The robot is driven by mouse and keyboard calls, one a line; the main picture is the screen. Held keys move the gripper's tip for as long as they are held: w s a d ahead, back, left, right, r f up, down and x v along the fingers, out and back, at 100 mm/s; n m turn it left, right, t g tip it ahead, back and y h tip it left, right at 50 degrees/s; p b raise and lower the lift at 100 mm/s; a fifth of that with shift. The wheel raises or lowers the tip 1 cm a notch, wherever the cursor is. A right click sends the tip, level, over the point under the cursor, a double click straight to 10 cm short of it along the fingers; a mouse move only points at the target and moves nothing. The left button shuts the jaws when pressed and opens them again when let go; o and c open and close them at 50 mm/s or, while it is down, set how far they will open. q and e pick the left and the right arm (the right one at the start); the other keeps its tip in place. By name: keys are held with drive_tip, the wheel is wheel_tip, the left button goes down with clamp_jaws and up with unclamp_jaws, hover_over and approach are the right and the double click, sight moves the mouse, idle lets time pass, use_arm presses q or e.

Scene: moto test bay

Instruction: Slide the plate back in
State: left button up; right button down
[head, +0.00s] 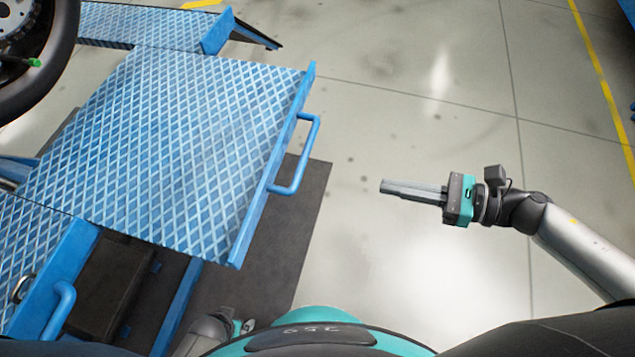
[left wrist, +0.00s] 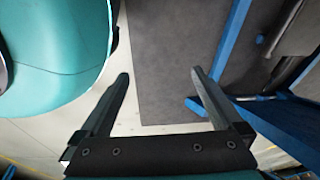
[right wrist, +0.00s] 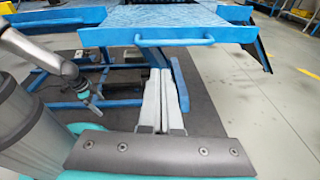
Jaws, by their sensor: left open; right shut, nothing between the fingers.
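The plate (head: 175,140) is a blue diamond-tread sheet with a blue edge. It sticks out to the right from the blue lift in the head view. Its handle (head: 303,160) is a blue bar on the right edge. The plate (right wrist: 165,20) and handle (right wrist: 180,41) also show in the right wrist view. My right gripper (head: 383,187) is shut and empty, to the right of the handle and apart from it. My left gripper (left wrist: 162,78) is open and empty, low beside my base; in the head view it is mostly hidden at the bottom.
A fixed tread section (head: 30,250) with another handle (head: 60,308) lies at the lower left. A motorcycle wheel (head: 40,70) stands at the upper left. A dark mat (head: 305,215) lies under the lift. The floor (head: 420,120) to the right is clear.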

sight(300, 178)
drive_tip(key=shift+n+g, duration=0.5)
drive_tip(key=shift+n, duration=0.4)
drive_tip(key=x, duration=0.8)
drive_tip(key=r+b+x, duration=0.1)
drive_tip(key=x, duration=0.4)
drive_tip(key=shift+s+a+r, duration=0.1)
drive_tip(key=shift+s+a, duration=0.25)
drive_tip(key=shift+s, duration=0.05)
use_arm(q)
drive_tip(key=shift+w+d+r, duration=0.3)
drive_tip(key=shift+w+d, duration=0.1)
drive_tip(key=shift+w, duration=0.1)
drive_tip(key=shift+w+d+r, duration=0.3)
drive_tip(key=shift+w+d, duration=0.05)
drive_tip(key=shift+w, duration=0.15)
use_arm(e)
drive_tip(key=shift+w+a, duration=0.1)
drive_tip(key=shift+a, duration=0.35)
drive_tip(key=shift+a, duration=0.1)
